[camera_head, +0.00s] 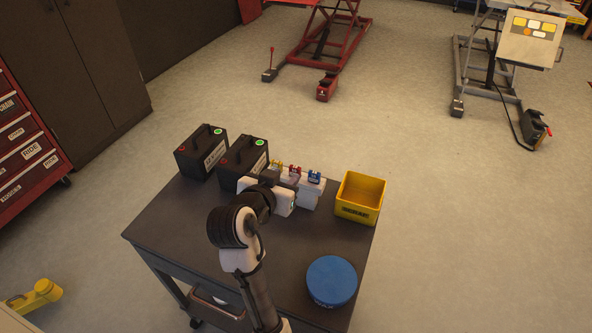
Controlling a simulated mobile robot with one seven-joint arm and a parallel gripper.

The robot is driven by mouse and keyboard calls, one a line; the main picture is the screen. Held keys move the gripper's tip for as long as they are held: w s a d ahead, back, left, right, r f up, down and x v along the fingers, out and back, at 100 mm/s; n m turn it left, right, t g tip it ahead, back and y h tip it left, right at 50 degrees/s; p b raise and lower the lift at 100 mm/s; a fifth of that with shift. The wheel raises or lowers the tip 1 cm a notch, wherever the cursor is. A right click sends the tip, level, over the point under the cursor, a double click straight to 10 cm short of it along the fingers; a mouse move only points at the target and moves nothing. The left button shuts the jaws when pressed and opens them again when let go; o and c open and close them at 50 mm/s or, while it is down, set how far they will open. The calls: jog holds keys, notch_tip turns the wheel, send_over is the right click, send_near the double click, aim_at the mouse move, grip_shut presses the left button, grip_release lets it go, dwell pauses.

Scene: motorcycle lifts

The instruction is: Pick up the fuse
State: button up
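Three small coloured pieces that look like fuses stand in a row on a pale block (308,194) on the dark cart: a yellow one (277,166), a red one (295,171) and a blue one (314,177). The task does not say which fuse is meant. My gripper (280,198) is just in front of the block and overlaps its left part in the picture. Its fingertips are not clear, so I cannot tell whether it is open or touching anything.
Two black batteries (203,151) (243,158) stand left of the block. A yellow open bin (360,197) stands to its right, and a blue round container (332,281) is near the front right. The cart top (190,232) is bare at front left.

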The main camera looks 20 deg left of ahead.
aim_at(294, 169)
jog(key=p+x, duration=0.1)
jog(key=x, duration=0.7)
jog(key=shift+f+p, duration=0.2)
jog(key=shift+p, duration=0.2)
jog(key=c, duration=0.6)
